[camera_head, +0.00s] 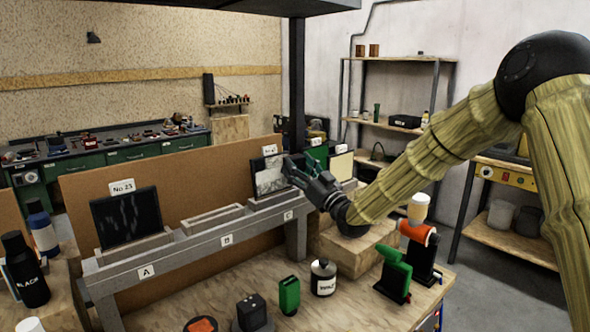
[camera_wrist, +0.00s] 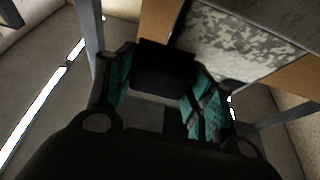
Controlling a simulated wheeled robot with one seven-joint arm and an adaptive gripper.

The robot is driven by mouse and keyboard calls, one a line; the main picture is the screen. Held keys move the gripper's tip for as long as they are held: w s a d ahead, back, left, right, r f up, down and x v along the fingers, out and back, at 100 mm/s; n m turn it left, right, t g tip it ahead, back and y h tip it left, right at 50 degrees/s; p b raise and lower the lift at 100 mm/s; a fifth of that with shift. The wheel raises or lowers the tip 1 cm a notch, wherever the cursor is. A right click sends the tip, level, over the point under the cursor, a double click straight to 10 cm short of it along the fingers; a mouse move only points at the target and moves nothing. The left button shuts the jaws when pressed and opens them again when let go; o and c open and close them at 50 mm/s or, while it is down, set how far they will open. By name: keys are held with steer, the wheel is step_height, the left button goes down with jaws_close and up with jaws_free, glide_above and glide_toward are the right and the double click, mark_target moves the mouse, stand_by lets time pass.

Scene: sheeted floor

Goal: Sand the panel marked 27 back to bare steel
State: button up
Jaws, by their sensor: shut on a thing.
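A panel (camera_head: 268,174) with patchy pale grey and dark areas stands in the holder marked C; the number on the tag above it is too small to read surely. It fills the upper right of the wrist view (camera_wrist: 262,48), mottled pale and dark grey. My gripper (camera_head: 308,176) is at this panel's right side. In the wrist view, its teal-padded fingers (camera_wrist: 165,92) are shut on a dark block (camera_wrist: 166,66), which is close to the panel; contact cannot be told. A dark, streaked panel (camera_head: 126,216) tagged No 23 stands in holder A.
Holder B (camera_head: 212,218) is empty. A pale panel (camera_head: 341,166) stands farther right, behind my gripper. On the wooden bench in front are a green tool (camera_head: 392,274), an orange-topped sprayer (camera_head: 420,248), a green item (camera_head: 289,295) and a labelled can (camera_head: 323,277).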

steer(key=shift+s, duration=0.15)
steer(key=shift+s+d+b, duration=0.3)
steer(key=shift+s+d, duration=0.55)
steer(key=shift+s, duration=0.35)
steer(key=shift+s+d+b, duration=0.25)
steer(key=shift+s+d, duration=0.6)
steer(key=shift+s, duration=0.3)
steer(key=shift+s+d+b, duration=0.3)
steer(key=shift+s+d, duration=0.6)
steer(key=shift+s, duration=0.3)
